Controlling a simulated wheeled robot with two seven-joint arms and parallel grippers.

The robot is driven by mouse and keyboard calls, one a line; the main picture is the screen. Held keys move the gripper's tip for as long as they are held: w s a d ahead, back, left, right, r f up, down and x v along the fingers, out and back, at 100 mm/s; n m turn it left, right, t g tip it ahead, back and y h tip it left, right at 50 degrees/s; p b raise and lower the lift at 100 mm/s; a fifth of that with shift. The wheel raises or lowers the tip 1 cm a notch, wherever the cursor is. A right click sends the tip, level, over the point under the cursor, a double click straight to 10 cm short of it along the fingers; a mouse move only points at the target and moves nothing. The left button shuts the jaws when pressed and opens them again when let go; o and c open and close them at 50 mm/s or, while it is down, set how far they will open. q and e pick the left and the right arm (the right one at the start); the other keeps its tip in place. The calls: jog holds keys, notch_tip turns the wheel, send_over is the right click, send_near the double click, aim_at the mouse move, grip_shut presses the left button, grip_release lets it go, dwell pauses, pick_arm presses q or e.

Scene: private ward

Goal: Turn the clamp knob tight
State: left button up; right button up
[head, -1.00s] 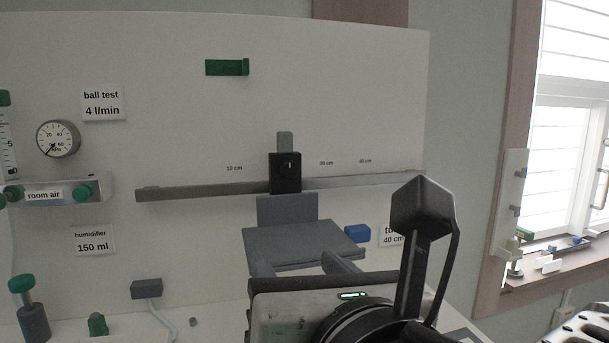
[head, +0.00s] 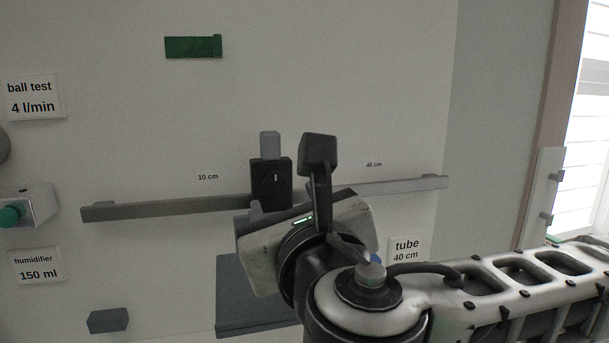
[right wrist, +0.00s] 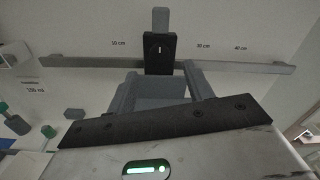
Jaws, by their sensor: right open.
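The clamp (head: 270,182) is a black block on the grey wall rail, with a grey tab above it. Its dark knob face carries a white mark, upright in the head view; the clamp also shows in the right wrist view (right wrist: 160,54). My right gripper (head: 257,212) is just below the clamp in the head view, mostly hidden behind its own white body. In the right wrist view its two grey fingers (right wrist: 158,74) are spread, with the clamp ahead beyond them and nothing held. Whether a finger touches the clamp cannot be told. My left gripper is out of view.
The rail (head: 140,209) runs across the panel with 10 cm and 40 cm marks. A grey shelf (head: 240,312) lies below the clamp, partly behind my arm. A green block (head: 192,47) sits higher up. The panel between is bare. A window is at the right.

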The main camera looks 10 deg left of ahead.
aim_at(275, 184)
jog(key=p+x, duration=0.1)
jog(key=x, duration=0.6)
jog(key=shift+w+a, duration=0.1)
jog(key=shift+w, duration=0.1)
jog(key=c, duration=1)
